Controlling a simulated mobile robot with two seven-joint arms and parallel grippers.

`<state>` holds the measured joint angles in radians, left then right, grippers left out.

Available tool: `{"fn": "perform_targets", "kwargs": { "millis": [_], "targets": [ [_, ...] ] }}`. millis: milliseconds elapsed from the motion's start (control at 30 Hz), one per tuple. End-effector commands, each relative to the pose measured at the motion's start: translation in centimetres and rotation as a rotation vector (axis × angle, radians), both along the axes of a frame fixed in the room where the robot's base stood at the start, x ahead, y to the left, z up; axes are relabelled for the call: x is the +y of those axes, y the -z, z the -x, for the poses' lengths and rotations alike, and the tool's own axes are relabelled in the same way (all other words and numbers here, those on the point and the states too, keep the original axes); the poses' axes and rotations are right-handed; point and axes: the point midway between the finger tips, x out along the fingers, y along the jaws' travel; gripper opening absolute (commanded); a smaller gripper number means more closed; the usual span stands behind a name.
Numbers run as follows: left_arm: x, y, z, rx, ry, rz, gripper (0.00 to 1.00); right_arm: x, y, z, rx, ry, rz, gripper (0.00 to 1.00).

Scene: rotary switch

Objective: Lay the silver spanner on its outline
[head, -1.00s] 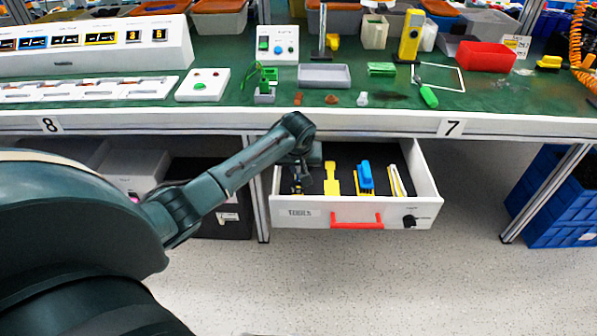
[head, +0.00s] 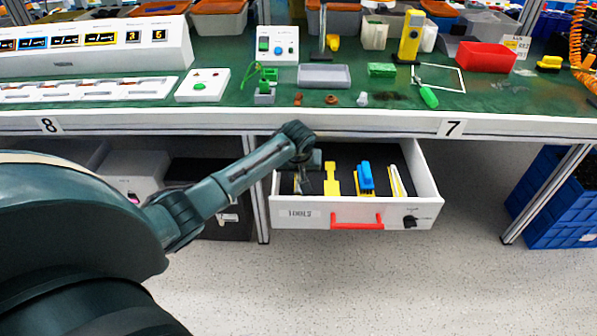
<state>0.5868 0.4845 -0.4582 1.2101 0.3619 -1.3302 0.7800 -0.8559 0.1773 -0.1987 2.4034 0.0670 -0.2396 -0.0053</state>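The open drawer (head: 352,211) below the bench has a dark floor with several yellow-marked places. A bare yellow shape (head: 332,178) lies left of the middle. My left gripper (head: 304,186) points down into the drawer's left part, just left of that shape. Its fingers are small and dark, so I cannot tell whether they are open or shut. I cannot make out the silver spanner for certain; a grey piece at the fingers may be part of it or of the gripper. A little yellow shows beside the fingers. My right gripper is not in view.
In the drawer, a blue tool (head: 366,176) lies on yellow, and a pale strip with yellow edges (head: 396,181) lies further right. The drawer has a red handle (head: 356,222) and a black knob (head: 410,221). The bench edge (head: 380,125) overhangs the drawer's back.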

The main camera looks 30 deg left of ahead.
Motion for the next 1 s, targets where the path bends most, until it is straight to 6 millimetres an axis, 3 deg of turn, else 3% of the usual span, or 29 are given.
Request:
{"fn": "perform_targets", "kwargs": {
  "millis": [200,533,733,1000],
  "targets": [
    [0.0,-0.1,0.0,-0.001,0.000,-0.001,0.38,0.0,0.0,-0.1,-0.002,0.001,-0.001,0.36],
    [0.1,-0.9,-0.1,-0.004,-0.001,-0.002,0.38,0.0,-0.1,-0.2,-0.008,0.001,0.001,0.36],
    [-0.6,-4.7,0.9,-0.005,0.002,0.000,0.38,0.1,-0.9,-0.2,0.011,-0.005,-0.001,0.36],
    [-1.8,-9.9,2.9,-0.003,0.000,-0.001,0.38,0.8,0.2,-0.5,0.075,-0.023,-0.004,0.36]
  ]
}}
